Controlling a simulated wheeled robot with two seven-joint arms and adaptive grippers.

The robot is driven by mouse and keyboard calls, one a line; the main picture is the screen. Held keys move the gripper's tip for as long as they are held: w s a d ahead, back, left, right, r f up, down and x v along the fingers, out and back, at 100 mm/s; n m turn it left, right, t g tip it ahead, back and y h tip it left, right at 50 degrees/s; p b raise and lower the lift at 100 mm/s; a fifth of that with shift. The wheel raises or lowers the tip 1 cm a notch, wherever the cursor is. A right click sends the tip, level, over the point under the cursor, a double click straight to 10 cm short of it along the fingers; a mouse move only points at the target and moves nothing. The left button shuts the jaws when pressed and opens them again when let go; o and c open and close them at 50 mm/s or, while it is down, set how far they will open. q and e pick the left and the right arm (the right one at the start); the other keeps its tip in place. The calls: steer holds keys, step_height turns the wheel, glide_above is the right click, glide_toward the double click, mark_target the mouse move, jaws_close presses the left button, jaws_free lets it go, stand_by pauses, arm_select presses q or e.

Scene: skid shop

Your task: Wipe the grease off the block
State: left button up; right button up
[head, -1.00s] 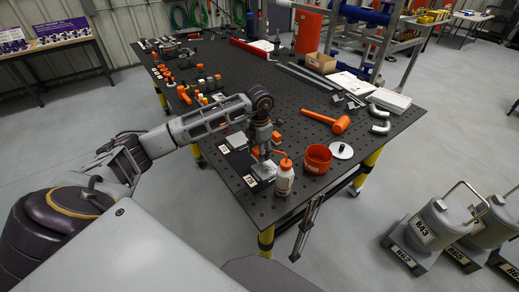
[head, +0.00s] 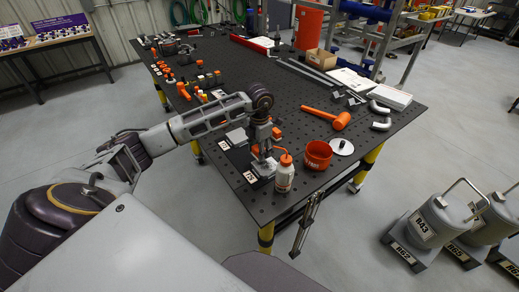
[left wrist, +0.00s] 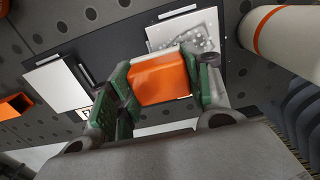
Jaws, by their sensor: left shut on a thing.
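My left gripper (head: 263,152) is low over the near corner of the dark perforated table. In the left wrist view it is shut on an orange wiping pad (left wrist: 160,78) between its green-sided fingers. The block (left wrist: 188,32) is a pale metal piece with grey blotches on its top, just beyond the pad. In the head view the block (head: 264,168) is partly hidden under the gripper. Whether the pad touches it I cannot tell. A second plain pale block (left wrist: 60,86) lies to the left and also shows in the head view (head: 237,136). My right gripper is not seen.
A white bottle (head: 285,178) with an orange cap stands close to the gripper's right. An orange-red bowl (head: 317,156), a white disc (head: 341,146) and an orange mallet (head: 330,117) lie farther right. Small orange-topped parts (head: 200,80) stand behind. The table's middle is mostly clear.

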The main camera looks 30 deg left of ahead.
mark_target(271, 171)
arm_select(q)
steer(key=shift+f+b, duration=0.7)
steer(key=shift+f, duration=0.25)
stand_by(0.6)
steer(key=shift+s+d, duration=0.35)
steer(key=shift+d, duration=0.55)
steer(key=shift+s+d, duration=0.35)
steer(key=shift+d, duration=0.5)
steer(key=shift+s+d+f, duration=0.1)
steer(key=shift+s+d, duration=0.2)
steer(key=shift+d, duration=0.3)
steer(key=shift+s+d+f, duration=0.1)
steer(key=shift+s+d, duration=0.15)
steer(key=shift+d, duration=0.3)
steer(key=shift+s+d+f, duration=0.1)
steer(key=shift+s+d, duration=0.2)
steer(key=shift+d, duration=0.3)
steer(key=shift+r, duration=0.1)
